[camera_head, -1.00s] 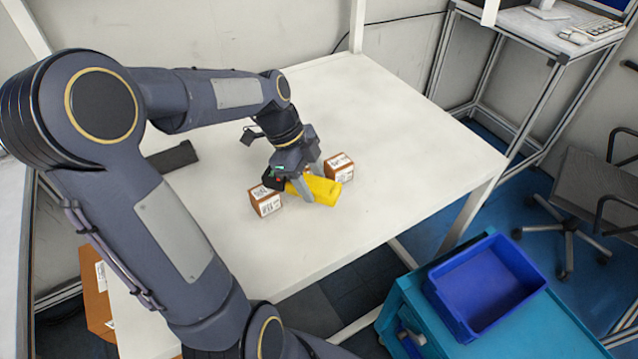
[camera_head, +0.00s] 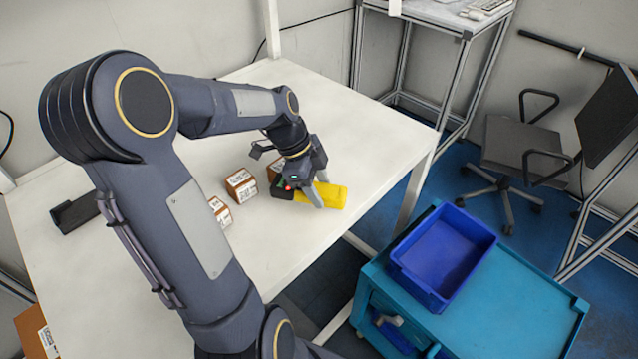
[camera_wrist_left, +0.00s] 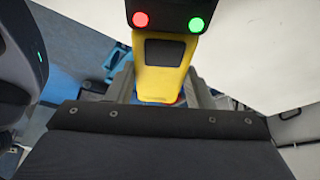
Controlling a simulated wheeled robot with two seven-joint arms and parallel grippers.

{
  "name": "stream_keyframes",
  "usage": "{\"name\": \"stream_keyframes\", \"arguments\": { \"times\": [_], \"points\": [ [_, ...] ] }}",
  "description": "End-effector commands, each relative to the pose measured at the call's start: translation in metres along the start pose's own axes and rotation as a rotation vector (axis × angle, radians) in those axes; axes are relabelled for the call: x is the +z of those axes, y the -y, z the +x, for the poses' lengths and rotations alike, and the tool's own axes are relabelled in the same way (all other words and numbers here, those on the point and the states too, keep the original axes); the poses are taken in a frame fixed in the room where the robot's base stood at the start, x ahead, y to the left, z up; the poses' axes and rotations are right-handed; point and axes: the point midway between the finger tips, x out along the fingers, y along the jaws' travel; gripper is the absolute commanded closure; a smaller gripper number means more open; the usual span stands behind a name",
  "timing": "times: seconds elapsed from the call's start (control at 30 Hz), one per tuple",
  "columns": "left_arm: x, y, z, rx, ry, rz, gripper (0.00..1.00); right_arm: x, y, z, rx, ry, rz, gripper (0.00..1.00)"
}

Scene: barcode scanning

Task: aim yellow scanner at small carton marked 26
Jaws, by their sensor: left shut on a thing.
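The yellow scanner (camera_head: 330,196) with a black head is held in my left gripper (camera_head: 317,190), just above or at the table's front right part; the exact height is unclear. In the left wrist view the scanner (camera_wrist_left: 162,68) sits between the fingers, with a red and a green light on its black head. One small brown carton (camera_head: 241,185) with white labels stands left of the scanner. A second carton (camera_head: 220,211) is partly hidden by my arm. A third carton (camera_head: 275,165) is partly hidden behind the gripper. No number is readable on them. My right gripper is out of view.
The white table (camera_head: 370,140) is clear at the right and back. A black block-like holder (camera_head: 75,212) lies at the left. A blue bin (camera_head: 440,255) stands on a teal cart (camera_head: 520,300) at the front right. A chair (camera_head: 520,150) stands beyond.

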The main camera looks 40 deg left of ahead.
Motion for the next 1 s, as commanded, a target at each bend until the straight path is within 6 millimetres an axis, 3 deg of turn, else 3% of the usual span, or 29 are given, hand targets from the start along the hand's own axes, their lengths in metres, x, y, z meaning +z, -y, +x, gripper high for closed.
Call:
{"name": "stream_keyframes", "arguments": {
  "times": [0.2, 0.4, 0.87, 1.0],
  "points": [
    [0.013, 0.000, 0.030, 0.002, 0.000, 0.000, 0.83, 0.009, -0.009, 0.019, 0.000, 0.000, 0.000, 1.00],
    [0.017, 0.000, 0.041, 0.001, 0.000, 0.001, 0.83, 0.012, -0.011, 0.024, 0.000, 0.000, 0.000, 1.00],
    [0.016, 0.000, 0.039, 0.000, 0.000, 0.002, 0.83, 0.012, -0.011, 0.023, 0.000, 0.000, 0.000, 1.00],
    [0.006, 0.000, 0.015, -0.002, 0.000, 0.002, 0.83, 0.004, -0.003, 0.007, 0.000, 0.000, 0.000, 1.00]
  ]
}}
